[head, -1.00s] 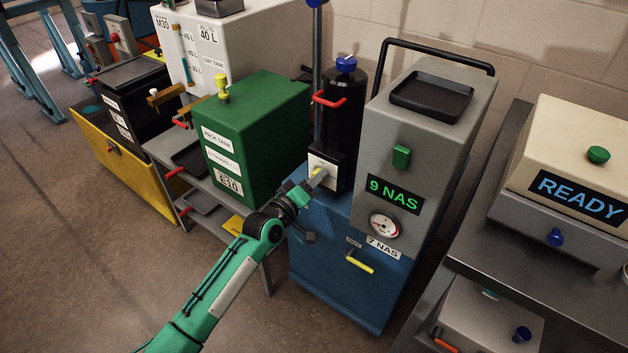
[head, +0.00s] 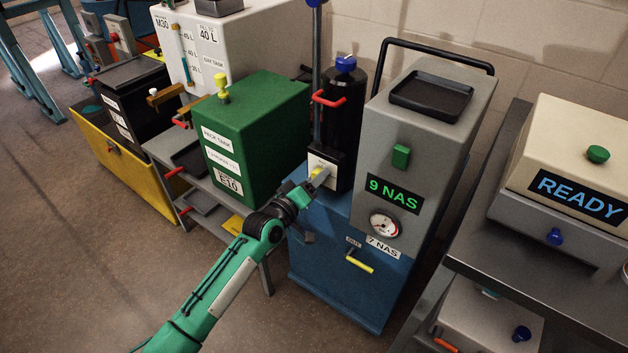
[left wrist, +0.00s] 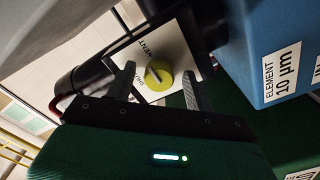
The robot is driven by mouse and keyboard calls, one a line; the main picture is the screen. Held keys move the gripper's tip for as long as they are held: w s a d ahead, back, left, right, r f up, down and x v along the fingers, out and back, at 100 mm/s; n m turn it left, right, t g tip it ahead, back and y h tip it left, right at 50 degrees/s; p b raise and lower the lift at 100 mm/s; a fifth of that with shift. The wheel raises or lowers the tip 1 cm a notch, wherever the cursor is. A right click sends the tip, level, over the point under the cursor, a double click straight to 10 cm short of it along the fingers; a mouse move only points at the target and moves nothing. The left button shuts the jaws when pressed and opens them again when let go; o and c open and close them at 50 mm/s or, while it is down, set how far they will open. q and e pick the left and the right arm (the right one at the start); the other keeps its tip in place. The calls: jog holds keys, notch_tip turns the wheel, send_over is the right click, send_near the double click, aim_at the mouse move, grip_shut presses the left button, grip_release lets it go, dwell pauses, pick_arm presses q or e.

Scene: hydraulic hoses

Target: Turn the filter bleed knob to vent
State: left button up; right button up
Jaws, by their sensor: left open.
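The yellow bleed knob (left wrist: 158,75) sits on a white label plate (left wrist: 178,52) in the left wrist view. A light line crosses its face, and part of the word VENT shows above it. In the head view the knob (head: 318,172) is small, at the base of the black filter housing (head: 343,112). My left gripper (left wrist: 159,84) is open, with one finger on each side of the knob. Gaps show between fingers and knob; contact cannot be told. In the head view my left gripper (head: 308,188) reaches the plate. My right gripper is out of view.
The green pack tank (head: 258,130) stands close left of my gripper. The grey unit with a 9 NAS display (head: 394,194) and a yellow lever (head: 360,261) stand to the right. A red handle (head: 328,98) juts from the housing above.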

pick_arm(q)
jog(key=v, duration=1.3)
jog(key=shift+s+a, duration=0.25)
jog(key=shift+s, duration=0.1)
